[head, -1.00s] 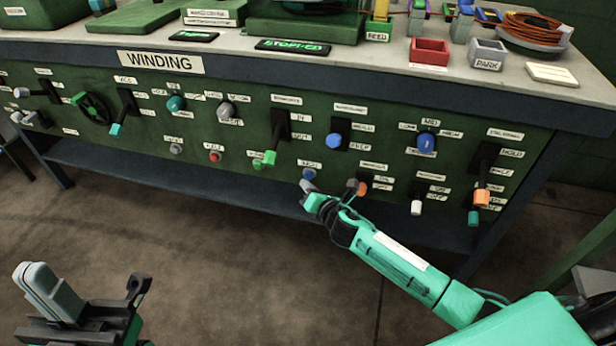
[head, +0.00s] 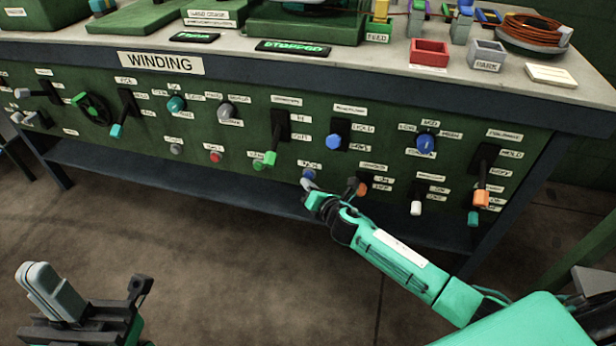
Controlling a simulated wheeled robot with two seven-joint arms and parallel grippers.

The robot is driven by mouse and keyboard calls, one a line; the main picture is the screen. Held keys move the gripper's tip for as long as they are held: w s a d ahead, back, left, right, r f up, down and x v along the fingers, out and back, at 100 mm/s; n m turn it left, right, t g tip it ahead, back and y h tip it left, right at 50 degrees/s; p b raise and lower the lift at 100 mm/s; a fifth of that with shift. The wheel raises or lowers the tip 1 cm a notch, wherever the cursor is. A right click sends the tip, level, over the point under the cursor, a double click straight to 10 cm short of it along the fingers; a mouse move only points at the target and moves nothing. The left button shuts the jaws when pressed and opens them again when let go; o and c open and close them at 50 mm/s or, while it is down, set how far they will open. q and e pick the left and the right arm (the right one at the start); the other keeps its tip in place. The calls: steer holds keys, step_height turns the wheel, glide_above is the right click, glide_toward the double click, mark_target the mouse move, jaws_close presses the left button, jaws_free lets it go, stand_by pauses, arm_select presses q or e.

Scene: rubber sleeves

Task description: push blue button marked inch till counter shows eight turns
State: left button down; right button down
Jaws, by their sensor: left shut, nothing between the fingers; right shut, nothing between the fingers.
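A small blue button (head: 309,173) sits low on the green front panel, under a small label (head: 311,163) too blurred to read surely. My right gripper (head: 308,185) is shut and empty, its fingertips just below the button in the picture; I cannot tell whether they touch it. My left gripper (head: 50,290) is shut and empty at the lower left, well away from the panel. A dark display (head: 292,47) on the bench top reads "STOPPED" in green. A second dark display (head: 195,36) has green text too small to read.
A red button (head: 215,156) and larger blue knobs (head: 333,141) (head: 426,143) are on the same panel. The floor before the bench is clear.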

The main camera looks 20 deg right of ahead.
steer(key=shift+w+d, duration=0.1)
steer(key=shift+w, duration=0.05)
stand_by(0.4)
steer(key=shift+w+d, duration=0.1)
stand_by(0.4)
steer(key=shift+s+a+p, duration=0.3)
steer(key=shift+s+a, duration=0.15)
steer(key=shift+s, duration=0.2)
steer(key=s+a, duration=0.1)
steer(key=s, duration=0.1)
steer(key=s+a+p, duration=0.1)
steer(key=s, duration=0.1)
steer(key=shift+a, duration=0.4)
stand_by(0.4)
